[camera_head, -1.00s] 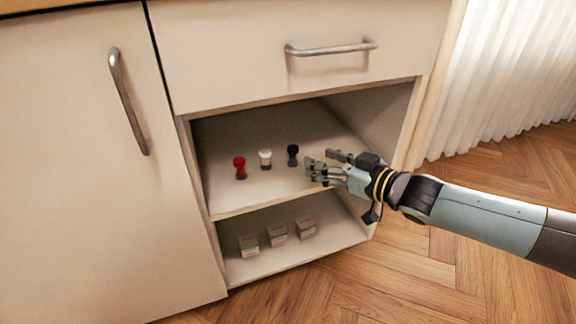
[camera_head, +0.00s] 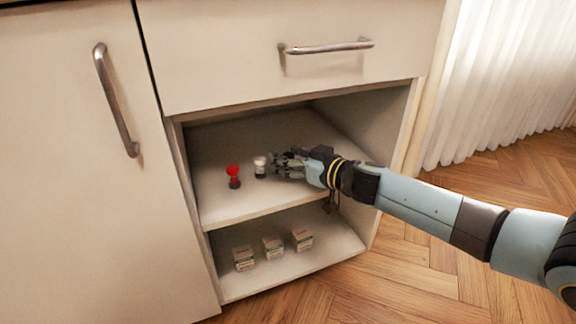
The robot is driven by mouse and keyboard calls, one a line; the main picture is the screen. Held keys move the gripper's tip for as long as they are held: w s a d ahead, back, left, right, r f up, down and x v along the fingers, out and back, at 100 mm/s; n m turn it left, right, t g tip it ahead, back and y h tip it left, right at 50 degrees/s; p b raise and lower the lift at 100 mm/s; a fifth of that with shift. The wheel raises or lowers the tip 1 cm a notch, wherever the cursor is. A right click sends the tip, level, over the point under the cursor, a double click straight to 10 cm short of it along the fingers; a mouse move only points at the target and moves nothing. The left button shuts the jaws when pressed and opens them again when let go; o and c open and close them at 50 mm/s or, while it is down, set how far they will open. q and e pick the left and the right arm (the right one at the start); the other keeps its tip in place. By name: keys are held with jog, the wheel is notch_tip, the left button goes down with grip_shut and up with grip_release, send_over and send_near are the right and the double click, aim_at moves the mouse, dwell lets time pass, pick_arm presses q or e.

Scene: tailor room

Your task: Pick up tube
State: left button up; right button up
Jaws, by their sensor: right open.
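A red-topped tube (camera_head: 233,175) and a white-topped tube (camera_head: 260,166) stand upright on the cabinet's upper shelf. My right gripper (camera_head: 277,164) is over this shelf, just right of the white-topped tube. Its fingers are open. I cannot tell whether they touch that tube. The black-topped tube, seen earlier to the right of the white one, is hidden behind or within my right gripper. My left gripper is not in view.
The upper shelf (camera_head: 222,211) is open at the front, with side walls and a drawer (camera_head: 290,75) above. Several small boxes, such as the middle one (camera_head: 273,248), stand on the lower shelf. A closed door (camera_head: 60,200) is at left. A curtain (camera_head: 500,70) hangs at right.

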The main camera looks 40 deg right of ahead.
aim_at(289, 155)
jog(key=shift+w, duration=0.1)
grip_shut()
dwell(0.3)
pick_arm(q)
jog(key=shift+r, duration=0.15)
pick_arm(e)
jog(key=shift+r, duration=0.1)
